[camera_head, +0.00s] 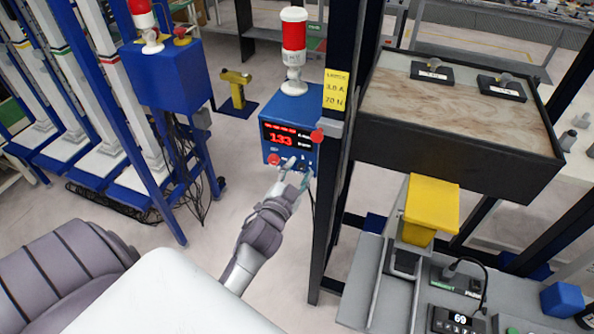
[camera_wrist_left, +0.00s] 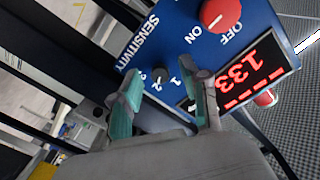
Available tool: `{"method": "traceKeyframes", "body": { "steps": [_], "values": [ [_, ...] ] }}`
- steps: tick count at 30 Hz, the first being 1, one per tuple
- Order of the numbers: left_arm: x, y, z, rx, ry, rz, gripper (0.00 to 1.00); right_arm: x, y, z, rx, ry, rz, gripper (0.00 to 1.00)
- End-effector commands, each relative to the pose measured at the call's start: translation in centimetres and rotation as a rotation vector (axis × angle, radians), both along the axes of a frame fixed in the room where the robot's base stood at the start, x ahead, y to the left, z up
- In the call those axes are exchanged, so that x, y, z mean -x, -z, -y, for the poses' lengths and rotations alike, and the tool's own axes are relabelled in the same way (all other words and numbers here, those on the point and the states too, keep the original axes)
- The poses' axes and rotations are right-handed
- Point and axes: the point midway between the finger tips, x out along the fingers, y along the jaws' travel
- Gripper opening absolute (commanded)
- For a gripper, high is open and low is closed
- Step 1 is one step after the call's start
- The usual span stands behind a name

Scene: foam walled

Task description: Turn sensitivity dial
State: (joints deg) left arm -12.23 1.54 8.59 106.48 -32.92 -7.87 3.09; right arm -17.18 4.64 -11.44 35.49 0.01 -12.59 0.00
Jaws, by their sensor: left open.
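The sensitivity dial (camera_wrist_left: 159,74) is a small black knob on the blue control box, beside the white word SENSITIVITY and small numerals. In the left wrist view it lies beyond and between the two teal-padded fingers of my left gripper (camera_wrist_left: 166,92), which is open; I cannot tell whether a finger touches it. In the head view my left gripper (camera_head: 291,178) is at the lower front of the blue box (camera_head: 312,108), and the dial is hard to make out there. My right gripper is not in view.
A red ON/OFF knob (camera_wrist_left: 221,14) and a red display reading 133 (camera_wrist_left: 250,75) are close to the dial. A red and white beacon (camera_head: 294,40) tops the box. A dark post (camera_head: 338,150) with a yellow sign (camera_head: 335,90) stands just right.

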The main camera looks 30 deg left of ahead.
Motion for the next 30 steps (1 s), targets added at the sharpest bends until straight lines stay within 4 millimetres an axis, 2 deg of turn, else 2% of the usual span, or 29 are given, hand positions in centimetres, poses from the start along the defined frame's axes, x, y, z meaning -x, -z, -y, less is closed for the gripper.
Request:
{"method": "traceKeyframes", "body": {
  "steps": [5,18,24,30],
  "values": [
    [1.3,0.1,0.3,0.002,0.0,-0.002,0.45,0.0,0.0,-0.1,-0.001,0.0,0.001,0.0],
    [9.8,-0.2,2.2,0.002,-0.001,-0.004,0.45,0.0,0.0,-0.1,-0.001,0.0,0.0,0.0],
    [11.5,-0.3,2.5,0.0,-0.001,-0.001,0.45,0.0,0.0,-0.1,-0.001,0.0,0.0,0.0],
    [11.7,-0.4,2.6,0.0,0.0,0.001,0.45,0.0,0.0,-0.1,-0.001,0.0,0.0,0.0]
  ]
}}
